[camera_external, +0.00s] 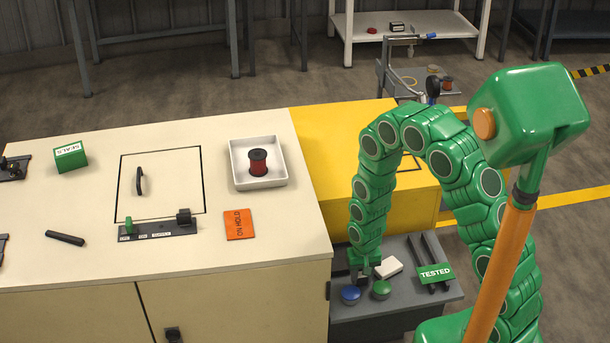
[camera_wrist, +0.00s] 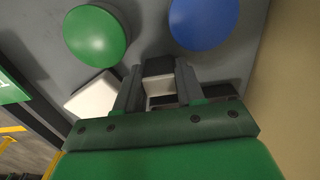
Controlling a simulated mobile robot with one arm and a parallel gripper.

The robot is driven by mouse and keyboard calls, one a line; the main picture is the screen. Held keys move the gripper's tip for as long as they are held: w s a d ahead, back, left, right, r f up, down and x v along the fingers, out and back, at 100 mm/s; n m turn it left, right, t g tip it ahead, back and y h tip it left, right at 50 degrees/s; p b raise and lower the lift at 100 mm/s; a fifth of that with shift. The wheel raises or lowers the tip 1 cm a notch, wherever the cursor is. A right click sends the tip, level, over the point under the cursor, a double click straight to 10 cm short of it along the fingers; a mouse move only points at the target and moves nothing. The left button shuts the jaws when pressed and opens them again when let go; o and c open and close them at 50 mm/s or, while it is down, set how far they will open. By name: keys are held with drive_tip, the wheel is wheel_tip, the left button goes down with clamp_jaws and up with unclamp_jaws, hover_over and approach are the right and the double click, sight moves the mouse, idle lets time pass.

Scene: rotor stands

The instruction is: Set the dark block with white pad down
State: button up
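My gripper (camera_external: 362,270) reaches down over the grey low table (camera_external: 402,312), just behind the blue dome (camera_external: 351,294). In the wrist view my gripper (camera_wrist: 158,88) has its two fingers on either side of the dark block with white pad (camera_wrist: 159,68) and appears shut on it. The pad shows as a pale face between the fingers. The fingers partly hide the block, and I cannot tell whether it touches the table. In the external view the block is hard to tell from the dark fingers.
A green dome (camera_external: 381,289), a white block (camera_external: 389,267) and dark rails with a green TESTED sign (camera_external: 435,273) stand close on the right. The cream cabinet (camera_external: 290,230) rises close on the left. The yellow cabinet (camera_external: 340,130) is behind. The grey table's front right is clear.

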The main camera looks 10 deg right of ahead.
drive_tip(key=o, duration=0.4)
drive_tip(key=shift+o, duration=0.2)
drive_tip(key=shift+r, duration=0.1)
wheel_tip(320, 180, up, 12)
idle(0.8)
drive_tip(key=shift+r, duration=0.1)
